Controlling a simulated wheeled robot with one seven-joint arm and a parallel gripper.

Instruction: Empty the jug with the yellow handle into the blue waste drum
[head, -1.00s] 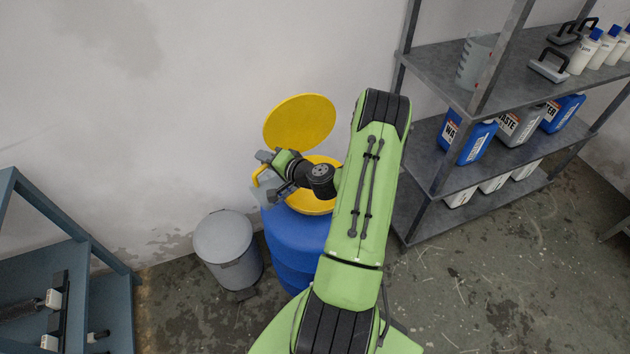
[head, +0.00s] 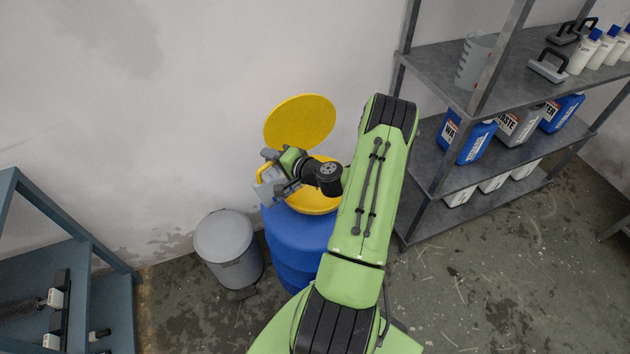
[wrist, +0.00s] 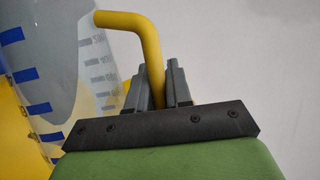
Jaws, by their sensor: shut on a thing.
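The blue waste drum (head: 292,240) stands on the floor against the wall in the head view. A round yellow lid (head: 298,122) stands raised behind its yellow funnel-like top (head: 318,203). My gripper (head: 272,168) is above the left side of the drum. It is shut on the yellow handle (wrist: 150,40) of a clear jug (wrist: 85,75) with blue graduation marks. In the head view the jug (head: 267,189) is small and partly hidden by my gripper, at the drum's left edge. Its exact tilt and its contents cannot be told.
A grey lidded bin (head: 226,240) stands left of the drum. A blue-grey rack (head: 75,235) is at the lower left. A metal shelf (head: 440,60) with jugs, bottles and waste containers stands at the right. The floor between drum and shelf is partly covered by my arm.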

